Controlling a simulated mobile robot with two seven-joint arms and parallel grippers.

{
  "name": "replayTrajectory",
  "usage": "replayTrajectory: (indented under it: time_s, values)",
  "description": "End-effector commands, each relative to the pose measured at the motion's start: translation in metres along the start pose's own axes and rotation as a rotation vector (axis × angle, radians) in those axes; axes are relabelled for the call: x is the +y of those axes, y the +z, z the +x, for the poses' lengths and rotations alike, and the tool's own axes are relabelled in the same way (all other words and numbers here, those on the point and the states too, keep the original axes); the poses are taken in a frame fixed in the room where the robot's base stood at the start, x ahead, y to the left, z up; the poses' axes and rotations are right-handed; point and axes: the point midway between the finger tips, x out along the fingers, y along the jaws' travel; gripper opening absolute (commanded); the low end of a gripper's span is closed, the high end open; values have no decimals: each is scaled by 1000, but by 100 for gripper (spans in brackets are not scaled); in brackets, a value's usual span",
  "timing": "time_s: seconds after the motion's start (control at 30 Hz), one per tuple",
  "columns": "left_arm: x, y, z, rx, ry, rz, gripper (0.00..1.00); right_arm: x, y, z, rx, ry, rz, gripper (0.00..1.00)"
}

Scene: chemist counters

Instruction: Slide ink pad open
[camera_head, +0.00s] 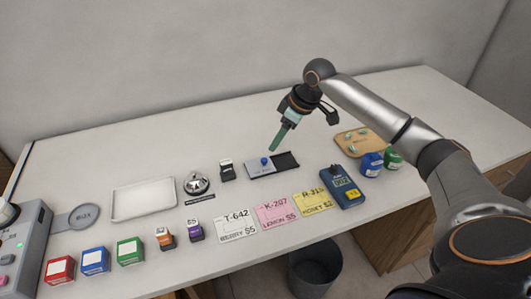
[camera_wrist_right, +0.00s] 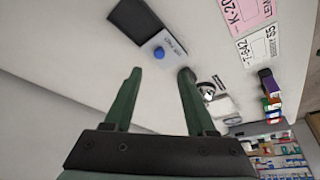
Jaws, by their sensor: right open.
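The ink pad shows as a light grey lid (camera_head: 258,169) with a blue knob (camera_head: 264,161) and a dark section (camera_head: 286,160) to its right, on the counter. In the right wrist view, the knob (camera_wrist_right: 159,52) stands on the grey labelled lid (camera_wrist_right: 172,38), beside the dark section (camera_wrist_right: 136,20). My right gripper (camera_head: 275,147) hangs above and behind the pad with green fingers pointing down. It also shows in the wrist view (camera_wrist_right: 158,73), its fingers wide apart and empty, with the knob ahead between them. My left gripper is out of view.
Price cards (camera_head: 275,213) lie in front. A blue handheld device (camera_head: 342,187) and a tan board (camera_head: 355,142) are to the right. The counter behind is clear.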

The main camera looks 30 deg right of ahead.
Motion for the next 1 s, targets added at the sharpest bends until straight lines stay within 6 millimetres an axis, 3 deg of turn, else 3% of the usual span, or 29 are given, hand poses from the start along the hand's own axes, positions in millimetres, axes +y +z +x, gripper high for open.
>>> replayTrajectory:
  time_s: [0.2, 0.4, 0.83, 1.0]
  values:
    - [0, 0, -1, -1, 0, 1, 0, -1, 0, 47, -2, -2, 1, 56]
    - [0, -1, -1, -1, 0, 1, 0, 0, 0, 76, 0, 0, 1, 56]
    - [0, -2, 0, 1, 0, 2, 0, 0, 0, 88, 0, 1, -1, 56]
    - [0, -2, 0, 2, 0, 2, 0, 0, 0, 88, 1, 1, -1, 39]
